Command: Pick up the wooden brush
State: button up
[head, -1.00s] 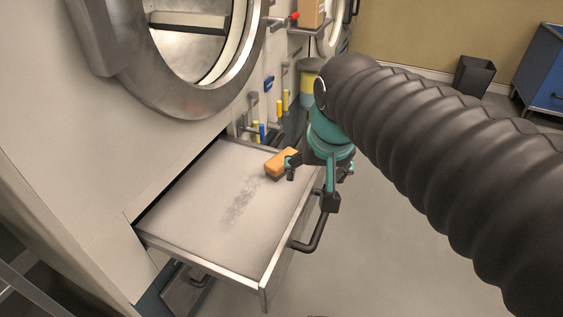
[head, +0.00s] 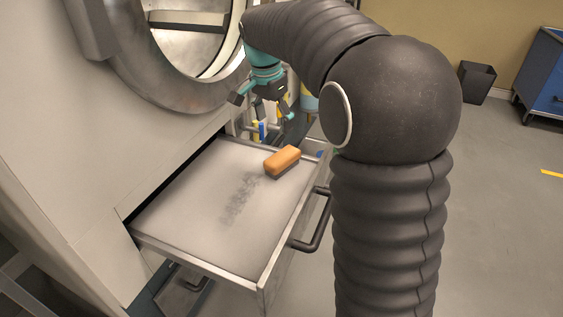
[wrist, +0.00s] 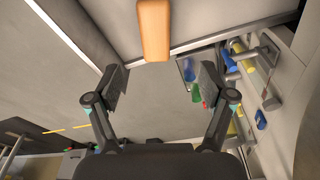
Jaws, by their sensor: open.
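The wooden brush (head: 282,159) is an orange-brown block with a dark underside. It lies in the open drawer (head: 190,205), near the far right corner. In the wrist view the brush (wrist: 154,28) shows at the top middle, beyond my fingertips. My gripper (head: 262,106) is open and empty, above and to the left of the brush in the head view, near the round door frame. In the wrist view both fingers of my gripper (wrist: 160,88) are spread wide with nothing between them.
A round metal door frame (head: 150,92) stands over the drawer. Handled tools (wrist: 240,65) hang on the wall beyond the drawer. A drawer handle (head: 316,222) sticks out at the front. A dark bin (head: 476,83) and a blue cabinet (head: 540,75) stand far right, with clear floor between.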

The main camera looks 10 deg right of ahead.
aim_at(283, 155)
jog(key=f, duration=0.4)
jog(key=d+f, duration=0.1)
jog(key=f, duration=0.2)
jog(key=shift+w+f+b, duration=0.1)
jog(key=shift+w+b, duration=0.15)
jog(key=shift+b, duration=0.15)
jog(key=shift+d+f+b, duration=0.1)
jog(key=shift+d+f, duration=0.1)
jog(key=shift+f, duration=0.65)
jog(key=shift+d+f+b, duration=0.15)
jog(key=shift+d+f, duration=0.1)
jog(key=shift+f, duration=0.65)
jog(key=shift+d+f+b, duration=0.1)
jog(key=shift+d+f, duration=0.1)
jog(key=shift+f, duration=0.65)
jog(key=c, duration=1.4)
jog(key=shift+r, duration=0.5)
notch_tip(283, 155, up, 4)
jog(key=shift+f+p, duration=0.2)
jog(key=shift+p, duration=0.15)
jog(key=s+d+r, duration=0.1)
jog(key=d+r, duration=0.5)
jog(key=d, duration=0.5)
jog(key=shift+d+r+p, duration=0.25)
jog(key=shift+d+p, duration=0.05)
jog(key=shift+p, duration=0.15)
jog(key=shift+s, duration=0.1)
